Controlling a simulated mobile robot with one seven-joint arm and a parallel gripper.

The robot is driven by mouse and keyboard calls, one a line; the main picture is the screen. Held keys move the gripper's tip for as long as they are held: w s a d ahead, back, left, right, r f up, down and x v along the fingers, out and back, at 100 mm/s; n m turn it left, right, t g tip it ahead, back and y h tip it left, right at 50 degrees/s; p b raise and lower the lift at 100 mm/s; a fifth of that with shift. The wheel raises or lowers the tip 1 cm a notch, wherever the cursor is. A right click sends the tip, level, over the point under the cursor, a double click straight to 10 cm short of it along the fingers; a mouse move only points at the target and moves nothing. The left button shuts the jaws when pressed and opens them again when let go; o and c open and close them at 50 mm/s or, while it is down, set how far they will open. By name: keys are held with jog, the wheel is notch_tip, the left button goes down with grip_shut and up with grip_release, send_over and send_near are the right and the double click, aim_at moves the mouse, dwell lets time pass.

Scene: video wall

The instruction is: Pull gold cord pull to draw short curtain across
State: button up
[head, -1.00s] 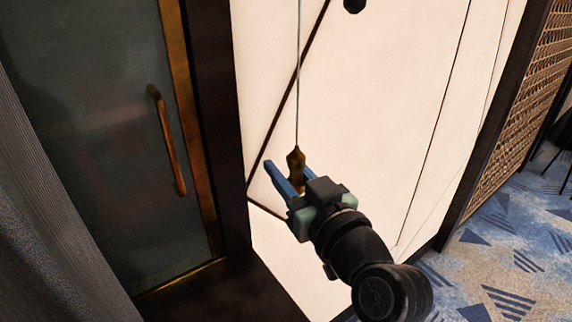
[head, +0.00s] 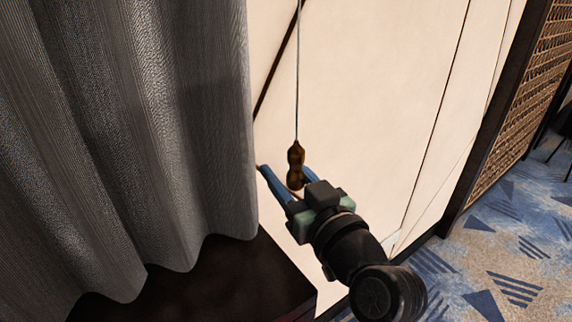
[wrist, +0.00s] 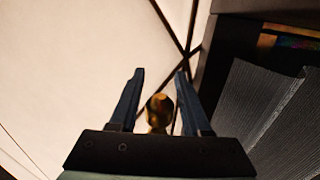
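The gold cord pull (head: 296,165) hangs upright on a thin cord (head: 298,70) in front of the pale wall. My gripper (head: 283,168) is open beside its lower part. In the wrist view the fingers (wrist: 160,72) stand apart with the cord pull (wrist: 158,110) between them, a gap showing on each side. The short grey curtain (head: 140,130) hangs in folds over the left part of the head view, its right edge just left of the gripper. It also shows at the right of the wrist view (wrist: 265,110).
A dark ledge (head: 240,285) lies below the curtain hem. The pale wall (head: 380,100) has dark diagonal and upright strips. A woven panel (head: 525,90) stands at right, with blue patterned carpet (head: 500,250) in front.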

jog(key=shift+o, duration=0.8)
jog(key=shift+r, duration=0.3)
jog(key=v, duration=1.3)
jog(key=shift+b, duration=0.3)
